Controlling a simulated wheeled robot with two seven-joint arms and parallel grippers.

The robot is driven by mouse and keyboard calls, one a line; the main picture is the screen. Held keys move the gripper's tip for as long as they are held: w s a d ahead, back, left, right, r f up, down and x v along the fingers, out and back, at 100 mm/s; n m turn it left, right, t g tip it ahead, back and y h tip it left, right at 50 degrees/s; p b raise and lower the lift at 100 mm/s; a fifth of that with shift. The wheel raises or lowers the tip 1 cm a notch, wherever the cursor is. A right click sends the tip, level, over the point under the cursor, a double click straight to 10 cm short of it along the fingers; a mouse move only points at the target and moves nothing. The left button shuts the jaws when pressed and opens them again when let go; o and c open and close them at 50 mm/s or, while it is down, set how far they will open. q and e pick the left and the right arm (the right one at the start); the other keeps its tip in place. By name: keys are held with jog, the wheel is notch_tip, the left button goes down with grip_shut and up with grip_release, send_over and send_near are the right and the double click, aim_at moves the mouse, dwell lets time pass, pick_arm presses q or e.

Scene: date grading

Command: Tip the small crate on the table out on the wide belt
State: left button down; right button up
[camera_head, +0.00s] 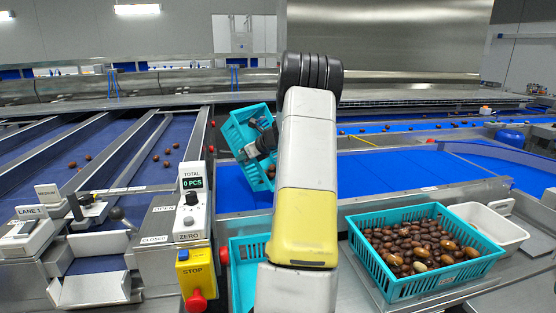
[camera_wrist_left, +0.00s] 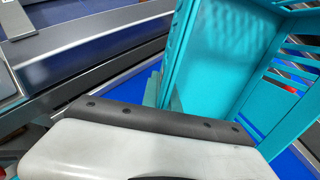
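A small teal crate (camera_head: 240,128) is held up, steeply tilted, over the left end of the wide blue belt (camera_head: 390,174). My left gripper (camera_head: 264,146) is at the crate's right side and appears shut on its wall; my arm partly covers both. In the left wrist view the crate (camera_wrist_left: 215,65) fills the upper right, and the part of its inside that shows is bare. No dates show on the visible part of the wide belt near it. My right gripper is in neither view.
A teal crate full of dates (camera_head: 355,246) stands at the right, beside a white bin (camera_head: 512,232). Another teal crate (camera_head: 240,248) is below, partly behind my arm. A counter post (camera_head: 191,215) and yellow stop box (camera_head: 194,270) stand left. Sorting lanes with several dates lie farther left.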

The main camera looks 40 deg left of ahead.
aim_at(251, 166)
pick_arm(q)
jog(key=shift+w+d+f+y, duration=0.1)
jog(key=shift+d+f+y, duration=0.05)
jog(key=shift+d+y, duration=0.8)
jog(key=shift+w+d+f+y, duration=0.1)
jog(key=shift+d+y, duration=0.75)
jog(key=shift+d, duration=0.05)
jog(key=w+d+m+t+y, duration=0.1)
jog(key=d+m+y, duration=0.1)
jog(key=d+y, duration=0.9)
jog(key=shift+w+d+r, duration=0.4)
jog(key=shift+d+r, duration=0.05)
jog(key=shift+d, duration=2.25)
jog(key=shift+y, duration=0.3)
jog(key=shift+r, duration=0.1)
notch_tip(251, 166, up, 5)
jog(key=shift+f, duration=0.15)
jog(key=shift+a, duration=0.1)
